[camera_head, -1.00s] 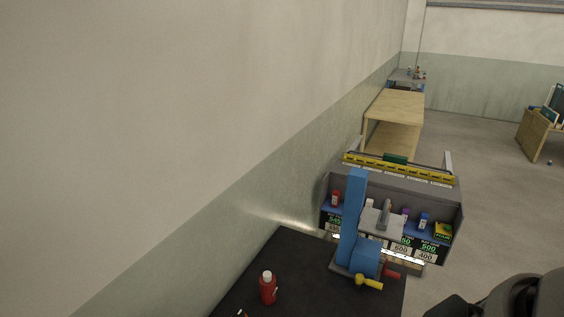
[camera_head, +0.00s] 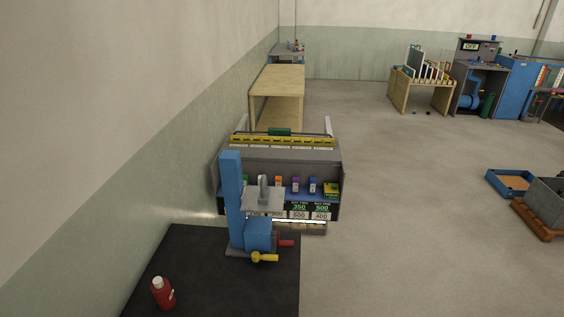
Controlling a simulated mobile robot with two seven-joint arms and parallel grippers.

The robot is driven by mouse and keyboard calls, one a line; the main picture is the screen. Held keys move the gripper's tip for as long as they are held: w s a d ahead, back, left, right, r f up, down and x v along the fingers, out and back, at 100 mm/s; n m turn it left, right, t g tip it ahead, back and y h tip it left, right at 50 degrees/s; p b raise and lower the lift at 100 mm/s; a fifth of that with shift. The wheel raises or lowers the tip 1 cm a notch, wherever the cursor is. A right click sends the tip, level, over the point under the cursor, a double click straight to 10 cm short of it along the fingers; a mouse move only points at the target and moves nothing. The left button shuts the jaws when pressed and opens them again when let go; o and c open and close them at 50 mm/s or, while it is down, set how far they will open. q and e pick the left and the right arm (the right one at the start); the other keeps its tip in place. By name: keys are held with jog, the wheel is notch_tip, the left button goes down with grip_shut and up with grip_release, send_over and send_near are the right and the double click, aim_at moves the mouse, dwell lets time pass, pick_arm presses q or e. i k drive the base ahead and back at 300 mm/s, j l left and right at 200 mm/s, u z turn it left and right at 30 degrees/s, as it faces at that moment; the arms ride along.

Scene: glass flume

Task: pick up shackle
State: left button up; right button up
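I cannot make out a shackle for certain in this view. A small grey upright piece (camera_head: 263,188) stands on the grey plate of a blue stand (camera_head: 231,200); it is too small to tell what it is. The stand is on a black-topped table (camera_head: 215,285) at the lower left. Neither of my grippers is in view.
A red bottle with a white cap (camera_head: 163,294) stands on the black table. Behind is a grey shelf unit (camera_head: 280,152) with small boxes and price labels. A wooden table (camera_head: 279,78) is along the wall. A blue tray (camera_head: 511,184) lies right. The middle floor is clear.

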aim_at(264, 193)
jog(key=i+l+u, duration=0.3)
jog(key=i, duration=0.4)
jog(key=i+l+u, duration=0.25)
jog(key=i, duration=0.4)
jog(key=i+l+u, duration=0.3)
jog(key=i+l, duration=0.2)
jog(key=i, duration=0.1)
